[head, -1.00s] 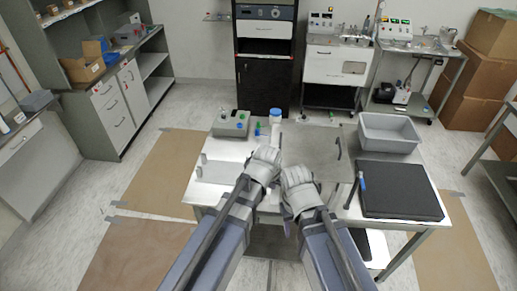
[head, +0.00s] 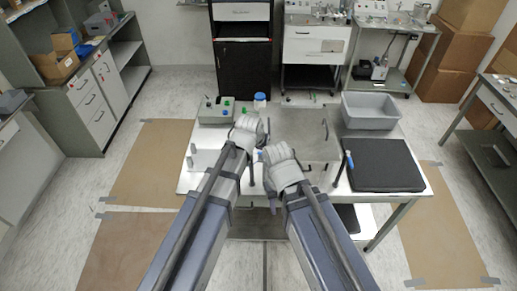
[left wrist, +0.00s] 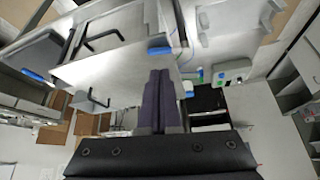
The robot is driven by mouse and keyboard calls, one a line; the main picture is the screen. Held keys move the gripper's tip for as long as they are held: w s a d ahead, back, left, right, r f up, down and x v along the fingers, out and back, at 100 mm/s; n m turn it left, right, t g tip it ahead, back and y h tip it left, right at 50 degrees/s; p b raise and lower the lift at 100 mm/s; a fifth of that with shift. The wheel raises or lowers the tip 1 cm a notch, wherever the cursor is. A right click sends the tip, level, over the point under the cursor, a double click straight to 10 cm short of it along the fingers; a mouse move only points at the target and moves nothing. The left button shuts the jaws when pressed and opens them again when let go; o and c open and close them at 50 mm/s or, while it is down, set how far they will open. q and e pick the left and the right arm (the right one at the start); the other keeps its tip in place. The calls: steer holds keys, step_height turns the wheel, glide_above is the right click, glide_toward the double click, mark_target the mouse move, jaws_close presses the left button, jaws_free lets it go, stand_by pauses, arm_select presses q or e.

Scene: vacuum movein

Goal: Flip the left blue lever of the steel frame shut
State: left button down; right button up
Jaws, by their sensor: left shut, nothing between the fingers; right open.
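The steel frame (head: 305,122) is a flat metal plate with dark handles on the table; it fills much of the left wrist view (left wrist: 110,72). A blue lever end (left wrist: 158,50) shows just beyond my left fingertips in that view; I cannot tell whether they touch. In the head view this left lever is hidden by my gripper. The right blue lever (head: 349,159) stands up at the frame's right side. My left gripper (head: 248,122) is shut and empty, over the frame's left part; its fingers show in the wrist view (left wrist: 160,78). My right gripper (head: 274,152) is open, nearer me.
A grey-green control box (head: 215,111) and a blue-lidded jar (head: 260,101) stand at the back left of the table. A grey bin (head: 370,111) and a black pad (head: 383,166) lie to the right. Small posts (head: 191,156) stand at the left.

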mark_target(259, 153)
arm_select(q)
steer(key=b+x, duration=0.8)
steer(key=x, duration=0.2)
steer(key=shift+w, duration=0.1)
steer(key=shift+w+f, duration=0.3)
steer(key=shift+f, duration=0.05)
steer(key=shift+w+d+f+b, duration=0.3)
steer(key=shift+w+f+b, duration=0.05)
steer(key=shift+w+b, duration=0.35)
steer(key=shift+r, duration=0.25)
steer(key=shift+s+f, duration=0.1)
steer(key=shift+s, duration=0.1)
